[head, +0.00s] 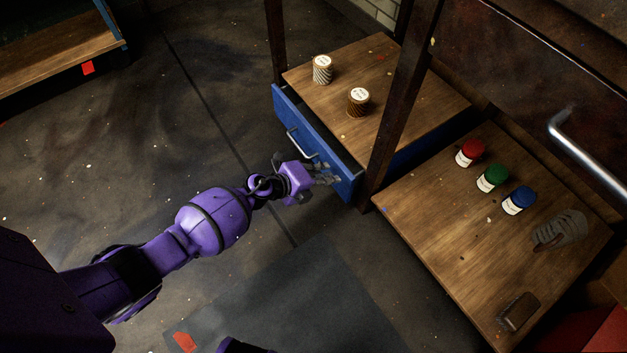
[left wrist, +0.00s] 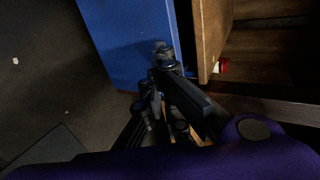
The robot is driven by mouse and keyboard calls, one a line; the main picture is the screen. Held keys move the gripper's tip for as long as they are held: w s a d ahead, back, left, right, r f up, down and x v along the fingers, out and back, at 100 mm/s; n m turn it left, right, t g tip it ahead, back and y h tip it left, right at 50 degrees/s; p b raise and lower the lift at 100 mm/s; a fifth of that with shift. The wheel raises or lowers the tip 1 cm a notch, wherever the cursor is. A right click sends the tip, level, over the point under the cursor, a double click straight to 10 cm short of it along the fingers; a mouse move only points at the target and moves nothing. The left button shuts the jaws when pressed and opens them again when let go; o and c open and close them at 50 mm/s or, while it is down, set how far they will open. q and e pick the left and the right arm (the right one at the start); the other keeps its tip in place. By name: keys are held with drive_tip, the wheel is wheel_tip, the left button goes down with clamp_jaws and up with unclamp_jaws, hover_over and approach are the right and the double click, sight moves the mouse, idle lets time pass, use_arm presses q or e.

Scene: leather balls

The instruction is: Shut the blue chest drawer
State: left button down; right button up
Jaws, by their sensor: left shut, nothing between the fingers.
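The blue chest drawer (head: 316,142) has a blue front with a metal bar handle (head: 300,143). A narrow dark gap shows between the top of the front and the wooden chest top (head: 385,95), so the drawer stands slightly open. My left gripper (head: 332,180) is shut and empty, at the outer face of the drawer front near its right end, below and right of the handle. In the left wrist view the fingers (left wrist: 163,62) overlap the blue front (left wrist: 122,40); whether they touch it I cannot tell.
A dark post (head: 400,95) rises beside the drawer's right end. A wooden bench (head: 450,215) at right holds red, green and blue jars, a grey glove (head: 560,230) and a brush. The floor left of the drawer is clear.

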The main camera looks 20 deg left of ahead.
use_arm(q)
drive_tip(key=shift+w+d, duration=0.4)
drive_tip(key=shift+w, duration=0.05)
use_arm(e)
drive_tip(key=shift+s, duration=0.15)
use_arm(q)
drive_tip(key=shift+w+d, duration=0.1)
use_arm(e)
drive_tip(key=shift+s, duration=0.2)
use_arm(q)
drive_tip(key=shift+w+d, duration=0.15)
drive_tip(key=shift+w, duration=0.05)
drive_tip(key=w+d, duration=0.1)
drive_tip(key=w, duration=0.1)
drive_tip(key=w+d, duration=0.2)
drive_tip(key=shift+w+d, duration=0.15)
drive_tip(key=shift+r, duration=0.1)
use_arm(e)
drive_tip(key=shift+f, duration=0.1)
